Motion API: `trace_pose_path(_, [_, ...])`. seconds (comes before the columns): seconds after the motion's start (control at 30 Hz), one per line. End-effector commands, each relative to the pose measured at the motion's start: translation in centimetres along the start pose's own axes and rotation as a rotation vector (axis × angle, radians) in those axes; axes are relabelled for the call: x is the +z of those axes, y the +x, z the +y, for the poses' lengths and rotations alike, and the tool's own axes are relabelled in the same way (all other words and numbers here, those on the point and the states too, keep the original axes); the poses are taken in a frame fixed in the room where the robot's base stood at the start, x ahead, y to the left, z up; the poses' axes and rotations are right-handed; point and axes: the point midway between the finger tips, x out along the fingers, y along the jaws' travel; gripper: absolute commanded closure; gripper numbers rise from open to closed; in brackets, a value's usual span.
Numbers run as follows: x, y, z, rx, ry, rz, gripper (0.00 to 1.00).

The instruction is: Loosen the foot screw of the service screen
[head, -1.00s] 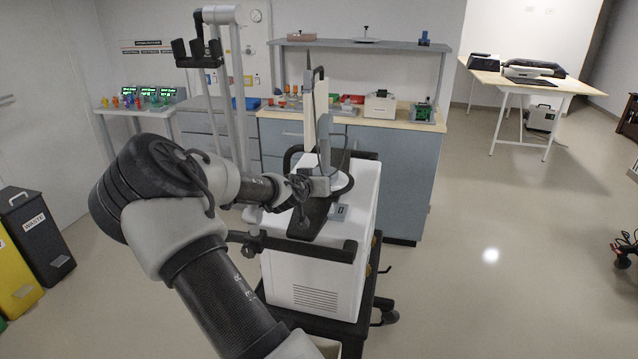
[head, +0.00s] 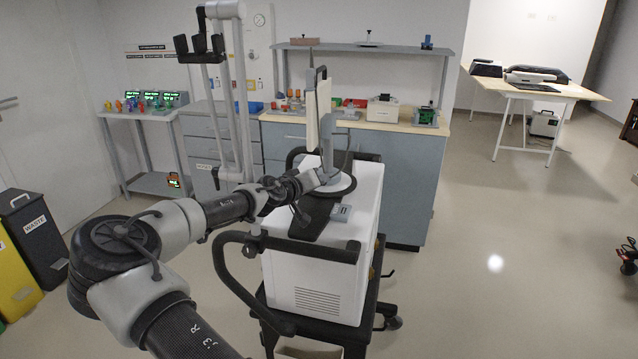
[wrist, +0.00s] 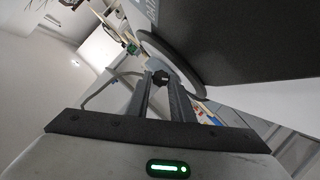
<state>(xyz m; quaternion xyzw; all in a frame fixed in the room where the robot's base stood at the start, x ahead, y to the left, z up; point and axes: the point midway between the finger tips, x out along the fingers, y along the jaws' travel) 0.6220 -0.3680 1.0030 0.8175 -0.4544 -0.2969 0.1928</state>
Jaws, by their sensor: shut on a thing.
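The service screen (head: 312,120) stands upright on the white ventilator cart, seen nearly edge-on in the head view. Its round foot (head: 345,186) rests on the cart's top; the foot's dark curved edge (wrist: 172,62) also shows in the wrist view. A small dark knob, the foot screw (wrist: 160,79), sits beside that edge between my fingertips. My gripper (wrist: 161,88) is shut on it. In the head view my gripper (head: 318,178) reaches the foot from the left, and the screw is too small or hidden to make out there.
The white cart (head: 318,285) has a dark handle rail (head: 222,270) at its front left. Behind it stands a grey-blue counter (head: 400,185) with several items. Waste bins (head: 38,240) stand at far left.

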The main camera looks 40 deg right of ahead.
Motion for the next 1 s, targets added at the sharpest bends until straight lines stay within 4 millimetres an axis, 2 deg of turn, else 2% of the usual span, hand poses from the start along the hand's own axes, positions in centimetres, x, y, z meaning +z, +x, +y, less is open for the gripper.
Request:
trace_pose_path(0.3, [0.00, -0.01, -0.03, 0.000, -0.001, 0.000, 1.00])
trace_pose_path(0.33, [0.00, -0.01, -0.03, 0.000, -0.001, 0.000, 0.74])
trace_pose_path(0.4, [0.00, -0.01, -0.02, 0.000, -0.001, 0.000, 0.62])
trace_pose_path(0.43, [0.01, 0.00, -0.02, 0.000, -0.001, 0.000, 0.61])
trace_pose_path(0.8, [0.02, -0.03, -0.11, -0.005, 0.006, -0.001, 0.61])
trace_pose_path(1.0, [-0.27, -0.16, 0.35, -0.057, 0.133, -0.003, 0.61])
